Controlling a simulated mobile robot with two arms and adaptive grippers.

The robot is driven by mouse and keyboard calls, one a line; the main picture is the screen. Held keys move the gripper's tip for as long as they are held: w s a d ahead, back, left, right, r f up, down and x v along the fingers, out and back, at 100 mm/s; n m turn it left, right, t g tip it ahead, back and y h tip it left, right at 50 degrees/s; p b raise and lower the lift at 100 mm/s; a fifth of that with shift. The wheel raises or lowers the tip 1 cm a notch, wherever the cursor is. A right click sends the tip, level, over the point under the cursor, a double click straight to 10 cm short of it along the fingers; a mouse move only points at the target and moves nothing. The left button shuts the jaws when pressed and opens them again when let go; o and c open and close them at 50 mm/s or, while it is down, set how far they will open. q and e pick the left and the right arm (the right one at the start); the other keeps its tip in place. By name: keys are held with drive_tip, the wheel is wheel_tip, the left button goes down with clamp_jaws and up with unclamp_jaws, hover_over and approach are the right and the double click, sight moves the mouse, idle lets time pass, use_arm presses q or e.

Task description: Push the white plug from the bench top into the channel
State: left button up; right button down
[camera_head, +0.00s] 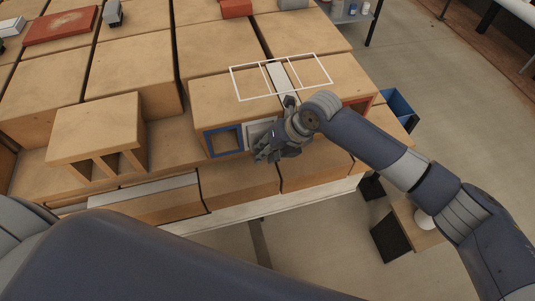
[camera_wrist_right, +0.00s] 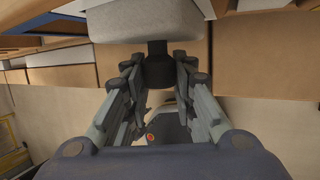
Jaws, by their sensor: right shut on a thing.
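The white plug (camera_head: 259,133) is at the front face of a hollow brick, just right of a blue-rimmed opening (camera_head: 223,141). How far it sits in a channel cannot be told. In the right wrist view the plug (camera_wrist_right: 147,24) is a pale rounded block with a black stem (camera_wrist_right: 158,68). My right gripper (camera_head: 268,148) is in front of the plug; in the right wrist view its fingers (camera_wrist_right: 158,80) are closed on the black stem. The channel mouth behind the plug is hidden. My left gripper is out of view.
A white outlined frame (camera_head: 281,76) lies on the brick top. An orange-rimmed opening (camera_head: 357,104) is at right. A brick with openings (camera_head: 97,132) stands left on the lower ledge. A blue bin (camera_head: 398,105) stands beyond the right end. The lower ledge (camera_head: 240,178) is clear.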

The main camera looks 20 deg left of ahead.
drive_tip(key=shift+w+a+b, duration=0.7)
drive_tip(key=shift+w+b, duration=0.25)
drive_tip(key=shift+w, duration=0.05)
drive_tip(key=c, duration=1.2)
unclamp_jaws()
drive_tip(key=shift+c, duration=0.2)
drive_tip(key=v, duration=1.2)
